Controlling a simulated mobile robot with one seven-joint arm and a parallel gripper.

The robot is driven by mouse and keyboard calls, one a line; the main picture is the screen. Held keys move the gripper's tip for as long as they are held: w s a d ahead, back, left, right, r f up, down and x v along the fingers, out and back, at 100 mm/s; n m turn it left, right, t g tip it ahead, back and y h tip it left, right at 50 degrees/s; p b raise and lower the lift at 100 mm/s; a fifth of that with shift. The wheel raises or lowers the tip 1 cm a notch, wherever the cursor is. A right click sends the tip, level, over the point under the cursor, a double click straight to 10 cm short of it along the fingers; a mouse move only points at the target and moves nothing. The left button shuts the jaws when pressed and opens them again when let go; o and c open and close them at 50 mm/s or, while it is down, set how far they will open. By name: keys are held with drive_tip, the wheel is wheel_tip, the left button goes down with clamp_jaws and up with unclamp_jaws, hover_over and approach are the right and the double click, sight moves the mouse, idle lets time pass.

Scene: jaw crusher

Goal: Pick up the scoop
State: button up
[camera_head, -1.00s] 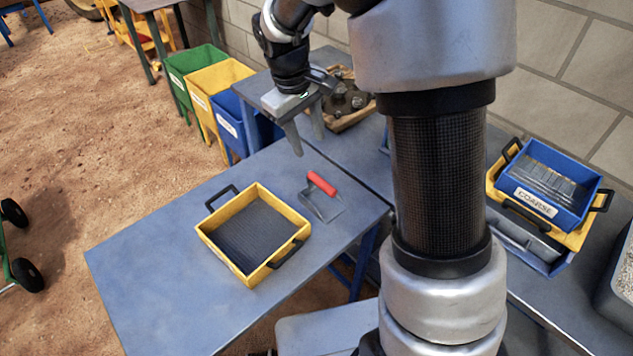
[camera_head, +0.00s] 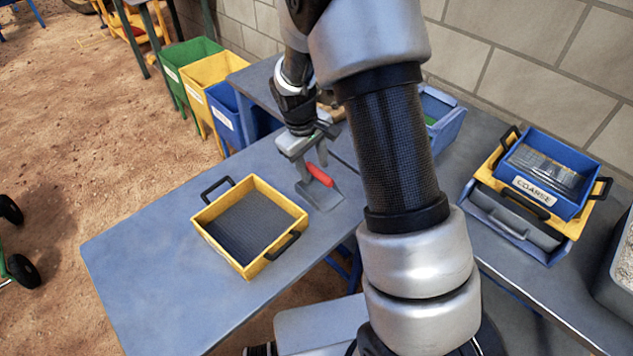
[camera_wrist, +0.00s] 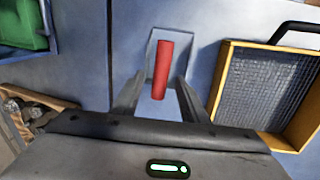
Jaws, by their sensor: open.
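The scoop (camera_head: 320,192) lies on the blue-grey table, with a red handle and a flat grey metal pan. Its red handle (camera_wrist: 161,70) also shows in the wrist view, between my two fingers. My gripper (camera_head: 312,172) is open, with its fingers at either side of the handle in the head view. In the wrist view my gripper (camera_wrist: 155,95) has a finger to the left and a finger to the right of the handle, with gaps on both sides. I cannot tell how far above the table the fingertips are.
A yellow sieve tray (camera_head: 208,232) with black handles stands left of the scoop; its edge (camera_wrist: 228,75) shows in the wrist view. A blue bin (camera_head: 455,122) sits on the back table. Blue and yellow trays marked COARSE (camera_head: 535,197) are stacked at right. The left table area is clear.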

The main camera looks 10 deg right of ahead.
drive_tip(key=shift+f, duration=0.1)
drive_tip(key=shift+c, duration=0.4)
clamp_jaws()
drive_tip(key=s+r+m, duration=0.2)
drive_tip(key=r+m, duration=0.1)
drive_tip(key=r, duration=0.4)
drive_tip(key=s+d+r+m+g+p, duration=0.1)
drive_tip(key=s+r+m, duration=0.2)
drive_tip(key=r, duration=0.5)
